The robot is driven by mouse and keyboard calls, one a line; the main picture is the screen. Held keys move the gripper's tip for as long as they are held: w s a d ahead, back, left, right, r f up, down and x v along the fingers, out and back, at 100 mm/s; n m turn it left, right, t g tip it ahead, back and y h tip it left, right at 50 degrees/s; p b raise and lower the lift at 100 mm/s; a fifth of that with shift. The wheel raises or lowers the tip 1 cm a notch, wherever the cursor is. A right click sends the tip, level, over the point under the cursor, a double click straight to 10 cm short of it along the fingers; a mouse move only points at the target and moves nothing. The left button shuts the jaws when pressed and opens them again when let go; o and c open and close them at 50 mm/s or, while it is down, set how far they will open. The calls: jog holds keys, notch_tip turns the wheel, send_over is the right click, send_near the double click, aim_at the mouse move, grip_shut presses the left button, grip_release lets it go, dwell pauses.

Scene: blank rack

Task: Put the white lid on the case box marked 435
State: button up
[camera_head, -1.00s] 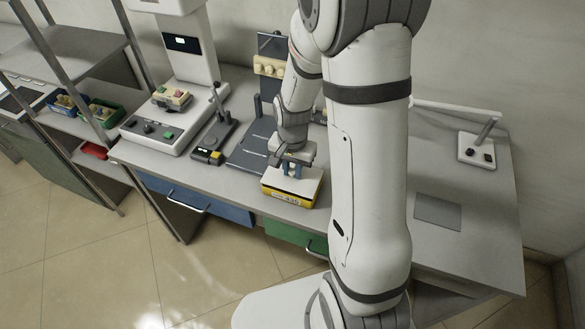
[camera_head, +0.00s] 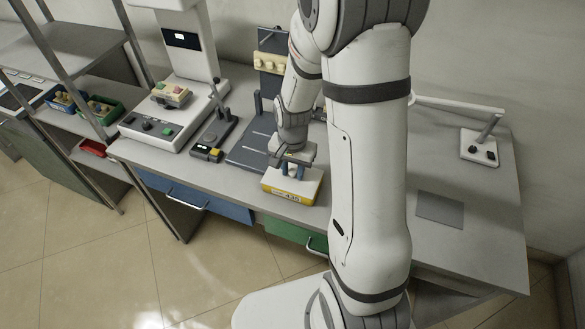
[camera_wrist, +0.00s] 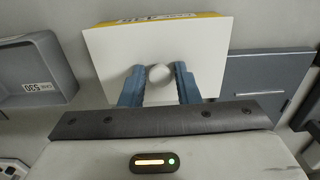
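The yellow case box (camera_head: 287,193) marked 435 stands near the front edge of the bench, its numbered side facing front. The white lid (camera_wrist: 105,50) lies over its top and looks level; only a yellow strip of the case box (camera_wrist: 150,19) shows beyond it in the wrist view. A round white knob (camera_wrist: 159,75) stands on the lid. My gripper (camera_wrist: 159,80) has its blue fingers on either side of the knob, with what looks like a narrow gap on each side. My gripper also shows above the lid in the head view (camera_head: 293,170).
A grey open bin (camera_wrist: 30,75) with a label is left in the wrist view. A dark grey plate (camera_head: 247,150) lies behind the case box. A lever device (camera_head: 212,140) and a white press-like machine (camera_head: 160,128) stand left. A lamp base (camera_head: 478,148) and flat pad (camera_head: 440,209) are right.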

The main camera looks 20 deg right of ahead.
aim_at(293, 171)
jog(key=o, duration=0.3)
jog(key=shift+o, duration=0.2)
notch_tip(293, 171, up, 7)
jog(key=shift+f, duration=0.15)
jog(key=shift+r, duration=0.55)
jog(key=shift+s+r, duration=0.1)
jog(key=shift+r, duration=0.1)
jog(key=s+r+n+t, duration=0.2)
jog(key=s+r+n, duration=0.5)
jog(key=s+r, duration=0.5)
jog(key=shift+s+t, duration=0.4)
jog(key=shift+s, duration=0.55)
